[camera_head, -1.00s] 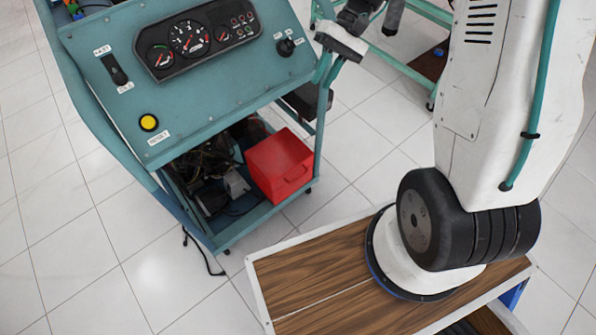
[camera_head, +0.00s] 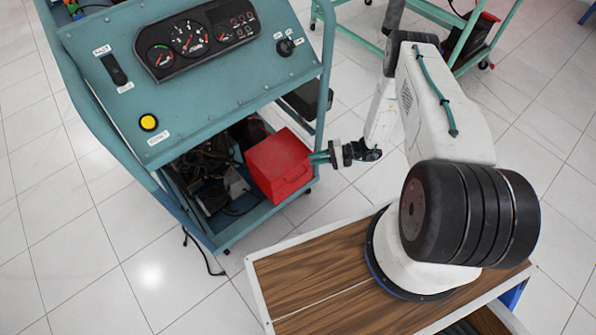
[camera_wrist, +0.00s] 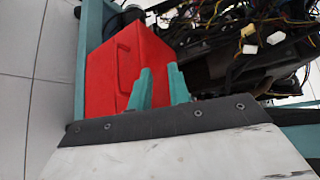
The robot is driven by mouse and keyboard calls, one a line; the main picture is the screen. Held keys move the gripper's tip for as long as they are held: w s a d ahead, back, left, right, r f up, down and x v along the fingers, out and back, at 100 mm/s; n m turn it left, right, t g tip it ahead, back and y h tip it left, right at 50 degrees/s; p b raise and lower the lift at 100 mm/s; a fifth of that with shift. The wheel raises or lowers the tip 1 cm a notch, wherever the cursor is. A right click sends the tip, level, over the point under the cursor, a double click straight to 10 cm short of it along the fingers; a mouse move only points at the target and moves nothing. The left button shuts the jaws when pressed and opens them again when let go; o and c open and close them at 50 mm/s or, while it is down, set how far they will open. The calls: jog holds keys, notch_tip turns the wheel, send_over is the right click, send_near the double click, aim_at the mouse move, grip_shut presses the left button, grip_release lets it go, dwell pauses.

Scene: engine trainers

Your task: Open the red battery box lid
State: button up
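The red battery box (camera_head: 277,165) sits on the lower shelf of the teal engine trainer, at its right front corner. Its lid looks shut. My gripper (camera_head: 312,158) has come in from the right, with its teal fingertips at the box's right side. In the wrist view the red box (camera_wrist: 112,75) fills the left middle, with a handle on its face. The two teal fingers of my gripper (camera_wrist: 162,82) stand apart with a gap between them, in front of the box's edge. I cannot tell whether they touch it.
The teal trainer panel (camera_head: 205,95) with gauges and a yellow button overhangs the shelf. Wires and engine parts (camera_wrist: 255,50) lie beside the box. A teal frame post (camera_head: 325,90) stands close to my gripper.

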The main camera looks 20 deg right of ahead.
jog(key=t, duration=0.2)
send_near(289, 172)
jog(key=shift+m, duration=0.3)
jog(key=shift+x, duration=3.2)
jog(key=shift+r, duration=0.1)
grip_shut()
